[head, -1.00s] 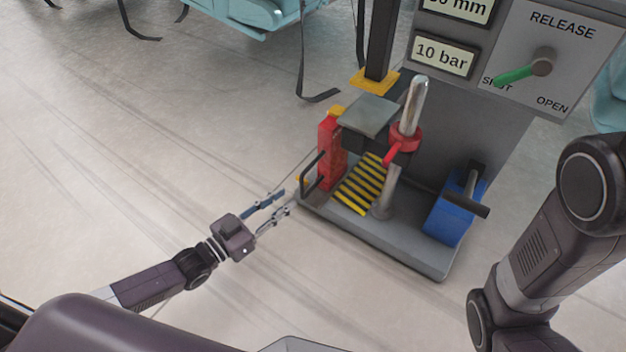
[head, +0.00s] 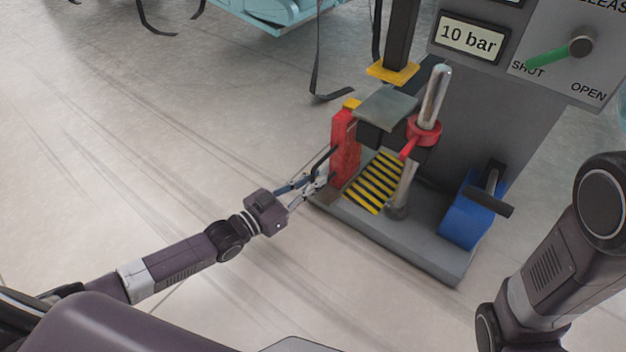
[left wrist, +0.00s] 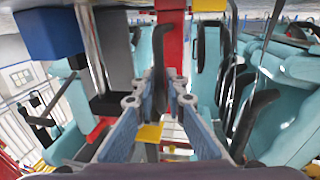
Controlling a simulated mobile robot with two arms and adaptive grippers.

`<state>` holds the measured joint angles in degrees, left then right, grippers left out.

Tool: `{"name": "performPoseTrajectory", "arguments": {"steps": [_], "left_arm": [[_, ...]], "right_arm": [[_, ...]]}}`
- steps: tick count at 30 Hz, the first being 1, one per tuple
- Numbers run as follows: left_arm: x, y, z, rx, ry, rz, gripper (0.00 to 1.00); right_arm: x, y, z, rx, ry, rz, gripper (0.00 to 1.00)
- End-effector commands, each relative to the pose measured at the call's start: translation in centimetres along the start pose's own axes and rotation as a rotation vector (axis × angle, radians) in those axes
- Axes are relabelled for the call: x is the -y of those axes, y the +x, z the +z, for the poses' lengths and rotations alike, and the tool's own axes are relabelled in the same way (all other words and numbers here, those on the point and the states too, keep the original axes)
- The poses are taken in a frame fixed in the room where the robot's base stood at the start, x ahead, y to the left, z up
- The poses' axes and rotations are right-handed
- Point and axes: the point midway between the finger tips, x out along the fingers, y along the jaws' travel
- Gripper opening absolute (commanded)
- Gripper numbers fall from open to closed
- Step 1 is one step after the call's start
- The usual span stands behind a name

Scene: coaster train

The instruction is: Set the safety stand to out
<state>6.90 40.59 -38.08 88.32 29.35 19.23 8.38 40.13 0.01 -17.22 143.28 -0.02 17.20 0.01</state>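The red safety stand (head: 345,146) stands upright at the left edge of the grey base plate, with a black bar handle (head: 322,160) on its left side. In the left wrist view the red stand (left wrist: 169,45) rises behind the black handle (left wrist: 159,92). My left gripper (head: 322,178) is at the handle, with its two fingers apart on either side of it. The left wrist view also shows the open fingers (left wrist: 159,100) around the handle; whether either touches it I cannot tell. My right gripper is out of view; only part of the right arm shows.
A yellow-black striped plate (head: 375,184), a metal post with a red collar (head: 424,132) and a blue pedal box (head: 470,215) share the base plate (head: 420,258). A panel with a green lever (head: 548,57) pointing to SHUT stands behind. Floor on the left is clear.

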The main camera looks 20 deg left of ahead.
Motion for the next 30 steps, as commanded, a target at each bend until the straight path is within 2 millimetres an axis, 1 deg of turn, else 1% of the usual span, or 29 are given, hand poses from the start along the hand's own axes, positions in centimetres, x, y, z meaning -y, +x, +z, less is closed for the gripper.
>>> {"name": "performPoseTrajectory", "arguments": {"steps": [1,2,3,13,16,20,24,27,30], "left_arm": [[0.0,0.0,0.0,0.0,0.0,0.0,0.04],[0.0,0.0,0.0,0.0,0.0,0.0,0.01],[0.0,0.0,0.0,0.0,0.0,0.0,0.0],[0.0,0.0,0.0,0.001,0.0,0.0,0.0],[-0.1,-0.4,-0.1,0.002,0.0,-0.001,0.0],[-0.4,-1.9,-0.4,0.005,-0.002,-0.001,0.0],[-0.8,-4.1,-0.3,0.007,-0.002,-0.001,0.0],[-1.1,-5.4,-0.3,0.005,-0.001,-0.001,0.0],[-1.2,-6.1,-0.1,0.004,-0.001,-0.001,0.0]], "right_arm": [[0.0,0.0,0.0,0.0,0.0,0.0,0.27],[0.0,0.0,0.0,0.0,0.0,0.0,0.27],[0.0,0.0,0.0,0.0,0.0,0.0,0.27],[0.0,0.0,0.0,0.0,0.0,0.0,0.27],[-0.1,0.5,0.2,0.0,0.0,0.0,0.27],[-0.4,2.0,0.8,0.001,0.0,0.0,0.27],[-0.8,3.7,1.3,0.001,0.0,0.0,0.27],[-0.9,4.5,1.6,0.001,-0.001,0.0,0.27],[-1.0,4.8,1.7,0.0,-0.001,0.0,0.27]]}}
